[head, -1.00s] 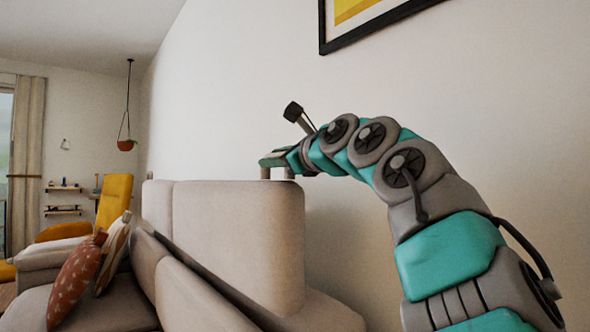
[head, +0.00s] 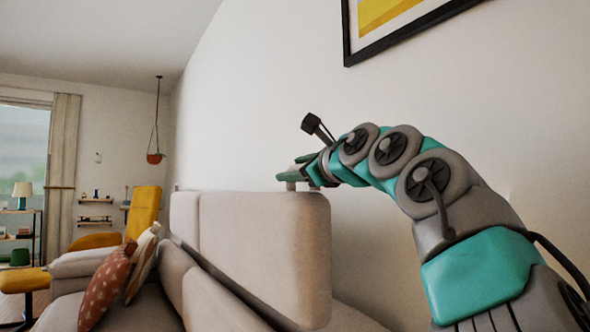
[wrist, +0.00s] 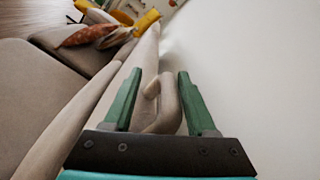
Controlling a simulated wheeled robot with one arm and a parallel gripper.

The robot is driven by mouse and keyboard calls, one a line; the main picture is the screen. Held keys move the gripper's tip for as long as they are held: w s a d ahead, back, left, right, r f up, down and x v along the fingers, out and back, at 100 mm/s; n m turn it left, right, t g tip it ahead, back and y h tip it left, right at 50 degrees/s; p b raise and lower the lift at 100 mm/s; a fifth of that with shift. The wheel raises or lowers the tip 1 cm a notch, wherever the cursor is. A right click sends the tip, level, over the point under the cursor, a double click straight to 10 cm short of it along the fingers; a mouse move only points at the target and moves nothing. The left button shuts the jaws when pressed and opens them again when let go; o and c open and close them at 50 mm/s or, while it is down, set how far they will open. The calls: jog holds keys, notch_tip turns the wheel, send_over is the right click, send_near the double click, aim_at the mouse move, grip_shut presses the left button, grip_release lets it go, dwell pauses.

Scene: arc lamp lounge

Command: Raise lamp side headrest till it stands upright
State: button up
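The near headrest (head: 265,250) is a beige padded block on the sofa back and looks close to upright in the head view. My gripper (head: 293,180) is at its top edge, and part of the fingers is hidden there. In the wrist view my gripper (wrist: 158,88) is open, with a green finger on each side. The rounded end of the headrest (wrist: 168,105) shows between the fingers, with a narrow gap on the left; contact on the right is unclear. A second headrest (head: 184,215) stands just beyond. No arc lamp shows, so I cannot tell which headrest is lamp side.
The wall (head: 270,90) runs close behind the sofa, with a framed picture (head: 400,22) above my arm. Patterned cushions (head: 106,283) lie on the seat.

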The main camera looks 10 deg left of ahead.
jog(key=shift+d, duration=0.1)
jog(key=shift+s+d+f+b, duration=0.15)
jog(key=shift+s+d+b, duration=0.1)
jog(key=shift+b, duration=0.15)
jog(key=b+v, duration=0.2)
jog(key=v, duration=0.5)
dwell(0.4)
